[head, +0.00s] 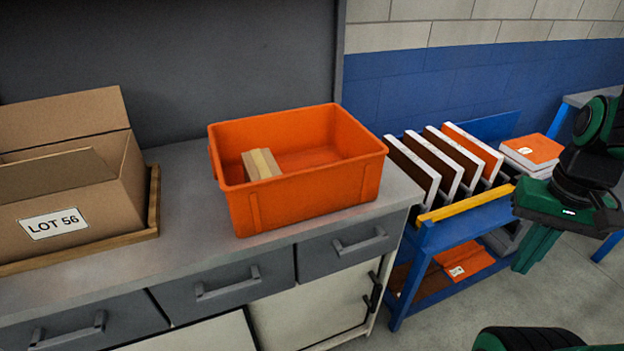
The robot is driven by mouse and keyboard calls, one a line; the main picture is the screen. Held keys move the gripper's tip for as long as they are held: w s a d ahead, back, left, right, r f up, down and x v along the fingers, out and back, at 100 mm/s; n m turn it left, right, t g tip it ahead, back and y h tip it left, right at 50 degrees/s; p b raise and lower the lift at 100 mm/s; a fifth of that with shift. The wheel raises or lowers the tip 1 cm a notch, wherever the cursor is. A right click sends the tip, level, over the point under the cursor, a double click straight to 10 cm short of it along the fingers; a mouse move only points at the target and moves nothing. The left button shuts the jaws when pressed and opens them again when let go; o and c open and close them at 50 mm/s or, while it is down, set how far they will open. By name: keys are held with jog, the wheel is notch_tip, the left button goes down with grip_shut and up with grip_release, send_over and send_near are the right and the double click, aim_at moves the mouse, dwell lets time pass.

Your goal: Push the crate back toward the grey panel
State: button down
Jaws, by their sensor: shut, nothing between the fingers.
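The orange crate (315,190) stands upright on the grey worktop (190,215), set at a slight angle near its right end. The grey panel (240,50) rises behind the worktop. A strip of worktop shows between panel and crate at the crate's left; the crate's rim hides the rest of the gap. A tan block with a paler band (261,164) lies inside the crate at the left. My gripper (527,266) is at the right, beyond the worktop's end and well apart from the crate. Its fingers are shut and empty, partly covered by my wrist.
An open cardboard box (75,190) marked LOT 56 stands on a wooden tray (153,210) left of the crate. A blue rack (440,235) with upright panels stands to the right of the worktop. Bare worktop lies between box and crate. Drawers with handles line the front.

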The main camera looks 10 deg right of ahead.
jog(key=shift+w+d, duration=0.2)
jog(key=shift+w, duration=0.1)
